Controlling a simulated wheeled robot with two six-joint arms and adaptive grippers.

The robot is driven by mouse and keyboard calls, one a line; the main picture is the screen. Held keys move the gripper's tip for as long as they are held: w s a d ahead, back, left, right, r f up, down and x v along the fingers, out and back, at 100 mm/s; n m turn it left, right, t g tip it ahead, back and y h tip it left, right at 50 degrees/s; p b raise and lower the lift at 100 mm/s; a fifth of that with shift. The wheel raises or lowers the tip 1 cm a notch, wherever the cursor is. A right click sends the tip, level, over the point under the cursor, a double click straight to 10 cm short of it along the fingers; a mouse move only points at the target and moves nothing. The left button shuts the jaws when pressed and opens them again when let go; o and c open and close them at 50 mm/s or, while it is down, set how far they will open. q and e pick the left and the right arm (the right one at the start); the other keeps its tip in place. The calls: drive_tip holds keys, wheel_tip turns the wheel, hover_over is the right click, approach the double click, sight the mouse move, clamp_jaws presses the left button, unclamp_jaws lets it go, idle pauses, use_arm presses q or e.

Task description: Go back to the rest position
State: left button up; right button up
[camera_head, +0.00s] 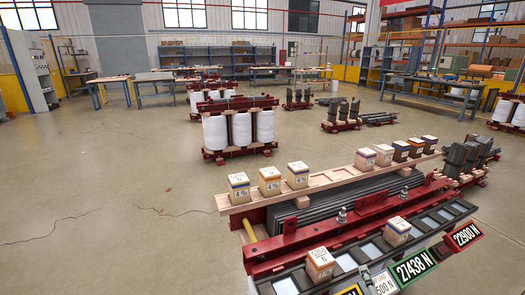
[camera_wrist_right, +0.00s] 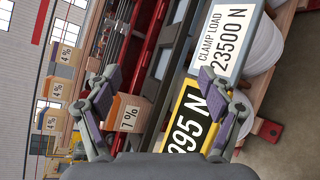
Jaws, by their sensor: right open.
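My right gripper (camera_wrist_right: 158,80) is open in the right wrist view, with its two dark-padded fingers wide apart. No block is held in it. A tan block marked 1% (camera_wrist_right: 124,117) shows beside and partly behind its left finger; I cannot tell whether they touch. A yellow-framed plate ending in 95 N (camera_wrist_right: 189,117) shows near the right finger, partly hidden. My left gripper is not in view. In the head view, several marked blocks (camera_head: 269,181) stand on a wooden rail (camera_head: 325,181). Two more blocks, one in front (camera_head: 320,265) and one farther along (camera_head: 397,231), stand on a compartmented tray.
The red-framed core (camera_head: 300,243) fills the right foreground. Force plates, including 27438 N (camera_head: 414,266) and 22900 N (camera_head: 466,236), line its near side. A white-coil transformer (camera_head: 240,128) stands behind. The floor (camera_head: 120,200) at left is clear.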

drive_tip(key=s+a+f+m+g+y, duration=0.1)
drive_tip(key=s+a+f+m+g, duration=0.2)
drive_tip(key=s+f+m+g, duration=0.45)
drive_tip(key=s+a+f+m+g+y, duration=0.15)
drive_tip(key=s+f+m+g, duration=0.3)
drive_tip(key=s+m, duration=0.6)
drive_tip(key=s+d+f+m+g, duration=0.1)
drive_tip(key=s+f+m, duration=0.1)
drive_tip(key=f, duration=1.3)
drive_tip(key=s+d+f+m+g, duration=0.1)
drive_tip(key=s+f, duration=0.1)
drive_tip(key=f, duration=1.4)
use_arm(q)
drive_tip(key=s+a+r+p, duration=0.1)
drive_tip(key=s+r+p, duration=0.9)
drive_tip(key=p, duration=1.1)
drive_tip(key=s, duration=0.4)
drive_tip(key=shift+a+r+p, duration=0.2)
drive_tip(key=shift+p, duration=0.1)
use_arm(e)
drive_tip(key=s+d+r, duration=0.1)
drive_tip(key=s+r, duration=1)
drive_tip(key=s, duration=0.3)
drive_tip(key=shift+s+h, duration=0.15)
drive_tip(key=shift+h, duration=0.2)
